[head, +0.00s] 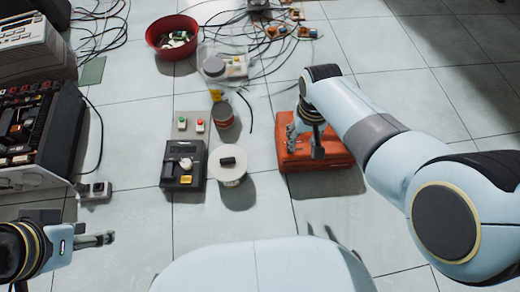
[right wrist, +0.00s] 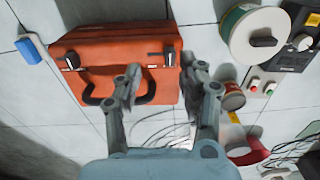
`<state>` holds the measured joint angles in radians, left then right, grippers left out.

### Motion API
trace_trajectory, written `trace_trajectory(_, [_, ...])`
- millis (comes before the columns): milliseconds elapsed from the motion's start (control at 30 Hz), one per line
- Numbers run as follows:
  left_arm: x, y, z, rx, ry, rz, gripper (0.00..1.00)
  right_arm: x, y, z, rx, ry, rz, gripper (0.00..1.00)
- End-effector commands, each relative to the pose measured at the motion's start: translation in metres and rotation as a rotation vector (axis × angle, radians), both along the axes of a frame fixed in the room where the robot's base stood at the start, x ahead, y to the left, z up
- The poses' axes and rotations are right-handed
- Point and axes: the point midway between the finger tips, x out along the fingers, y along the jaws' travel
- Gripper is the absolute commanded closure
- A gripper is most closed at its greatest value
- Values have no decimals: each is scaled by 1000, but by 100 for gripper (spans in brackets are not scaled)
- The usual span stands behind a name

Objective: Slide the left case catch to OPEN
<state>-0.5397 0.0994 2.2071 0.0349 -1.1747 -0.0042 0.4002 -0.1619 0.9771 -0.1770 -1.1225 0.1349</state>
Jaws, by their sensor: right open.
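The orange case (head: 318,155) lies flat on the tiled floor, right of centre in the head view. The right wrist view shows its edge with a black handle (right wrist: 145,92) and two dark catches. One catch (right wrist: 72,61) is at the picture's left. The other catch (right wrist: 168,56) appears between the fingertips of my right gripper (right wrist: 164,78). That gripper (head: 305,142) is open over the case; contact cannot be told. In the head view it partly hides the case and its catches. My left gripper (head: 100,240) is at lower left, away from the case; its jaw opening is unclear.
Left of the case are a white-topped spool (head: 228,176), a black box with a knob (head: 183,165), a red jar (head: 222,115) and two buttons. A red bowl (head: 172,32), cables and small parts lie behind. Open electronics (head: 35,125) stand at far left. Floor right of the case is clear.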

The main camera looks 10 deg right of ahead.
Motion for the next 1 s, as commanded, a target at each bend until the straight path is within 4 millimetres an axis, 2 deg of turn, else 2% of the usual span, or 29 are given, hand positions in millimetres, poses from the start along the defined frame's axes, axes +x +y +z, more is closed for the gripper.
trace_trajectory(33, [-1,-3,0,-4,2,-5,60,10,6,-11,1,12,-2,60])
trace_trajectory(133, [1,-6,17,-8,-8,-9,60,29,13,-3,0,17,-5,60])
trace_trajectory(300, [5,-8,24,-11,-35,-12,60,37,16,1,-1,18,-8,60])
trace_trajectory(700, [27,-10,-15,-22,-295,-13,60,36,16,-33,-1,19,-8,60])
trace_trajectory(1000, [30,-11,-41,-26,-502,-22,60,36,16,-54,-1,18,-8,60])
